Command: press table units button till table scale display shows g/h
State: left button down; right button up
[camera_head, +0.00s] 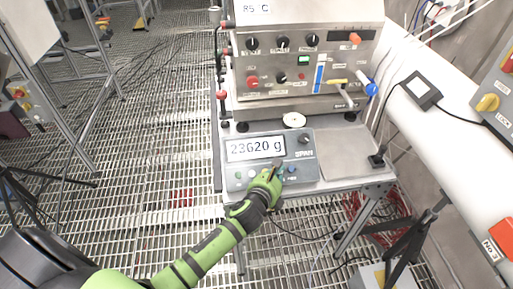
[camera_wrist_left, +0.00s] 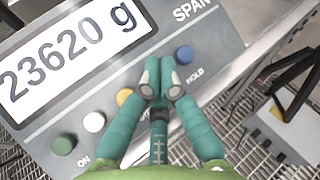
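The table scale (camera_head: 297,145) is a grey box on the steel table, and its lit display (camera_head: 255,148) reads "23620 g". The display also shows in the left wrist view (camera_wrist_left: 75,45). Below it is a row of buttons: green (camera_wrist_left: 64,144), white (camera_wrist_left: 94,122), yellow (camera_wrist_left: 124,97) and blue (camera_wrist_left: 184,55). My green left gripper (camera_head: 276,168) is over the button row; its fingertips (camera_wrist_left: 160,80) are together and empty, between the yellow and blue buttons. They hide the panel beneath, so I cannot tell whether they touch it. No units label is readable. My right gripper is out of view.
A steel control box (camera_head: 300,65) with knobs stands behind the scale. A bare tray area (camera_head: 350,160) lies to the scale's right. A white pipe (camera_head: 440,130) runs along the right side. Grated floor (camera_head: 150,130) lies open at left.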

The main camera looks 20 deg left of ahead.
pick_arm(q)
jog(key=shift+f, duration=0.1)
dwell(0.5)
jog(key=shift+w+a+f, duration=0.15)
jog(key=shift+w+f, duration=0.05)
jog(key=shift+f, duration=0.05)
dwell(0.3)
jog(key=shift+s+r+p, duration=0.2)
jog(key=shift+r+p, duration=0.1)
jog(key=shift+r, duration=0.05)
jog(key=shift+d+r+p, duration=0.2)
jog(key=shift+r+p, duration=0.1)
jog(key=s+r+p, duration=0.1)
jog(key=s+d+r+p, duration=0.1)
jog(key=r+p, duration=0.1)
jog(key=s+r+p, duration=0.1)
jog(key=shift+d+r+p, duration=0.15)
jog(key=shift+d+p, duration=0.2)
jog(key=shift+d, duration=0.05)
